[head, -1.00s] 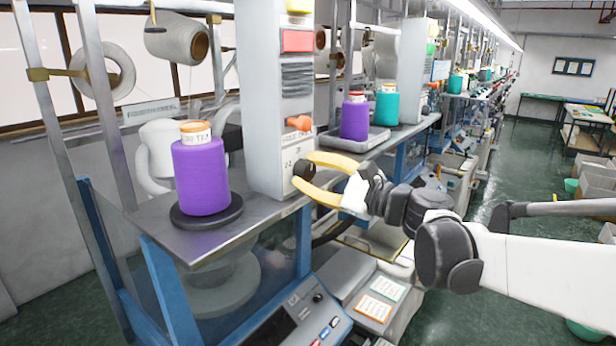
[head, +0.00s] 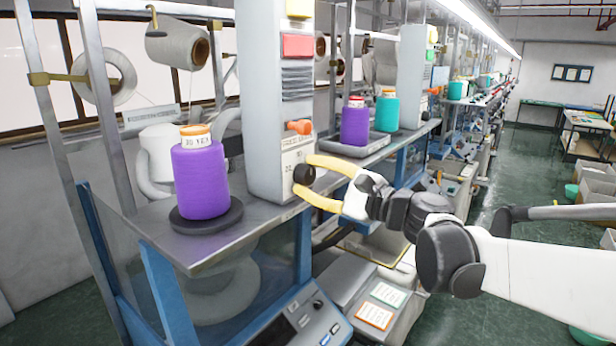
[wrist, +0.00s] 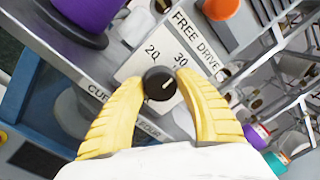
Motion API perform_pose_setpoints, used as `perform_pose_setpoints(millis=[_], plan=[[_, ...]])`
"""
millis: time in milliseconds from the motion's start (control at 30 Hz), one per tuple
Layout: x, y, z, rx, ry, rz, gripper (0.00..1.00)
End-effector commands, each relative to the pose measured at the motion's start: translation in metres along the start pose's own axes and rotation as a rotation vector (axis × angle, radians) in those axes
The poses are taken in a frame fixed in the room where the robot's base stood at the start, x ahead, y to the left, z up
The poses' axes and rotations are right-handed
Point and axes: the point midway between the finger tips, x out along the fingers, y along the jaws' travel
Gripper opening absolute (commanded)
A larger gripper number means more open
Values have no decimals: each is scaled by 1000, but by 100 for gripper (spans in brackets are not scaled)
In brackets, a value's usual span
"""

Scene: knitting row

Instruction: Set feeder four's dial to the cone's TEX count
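The purple cone (head: 203,180) stands upright on a black round base on the grey shelf; its label (head: 197,141) appears to read 30 TEX. The small black dial (wrist: 159,83) sits on a white plate marked 20 and 30, with FREE DRIVE above. Its white pointer line slants right and slightly up, towards my right finger; any number there is hidden. My gripper (wrist: 161,77) has its yellow fingers spread on either side of the dial, very near its sides. In the head view, the dial (head: 304,174) shows between the fingers.
The grey upright housing (head: 266,100) has an orange knob (head: 299,127) above the dial. A control panel (head: 296,322) lies below the shelf.

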Motion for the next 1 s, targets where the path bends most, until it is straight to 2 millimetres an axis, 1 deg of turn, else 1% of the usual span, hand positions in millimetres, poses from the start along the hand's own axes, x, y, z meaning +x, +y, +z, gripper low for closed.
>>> perform_pose_setpoints(millis=[33,67,333,467,567,800,900,1000], plan=[[0,0,0,0,0,0,58],[0,0,0,0,0,0,62],[0,0,0,0,1,0,62],[-10,-1,-1,0,2,-1,62],[-26,-1,-1,0,4,-2,62],[-81,-1,-1,0,4,-2,62],[-99,0,-1,0,4,-2,62],[-111,0,-1,0,2,-2,62]])
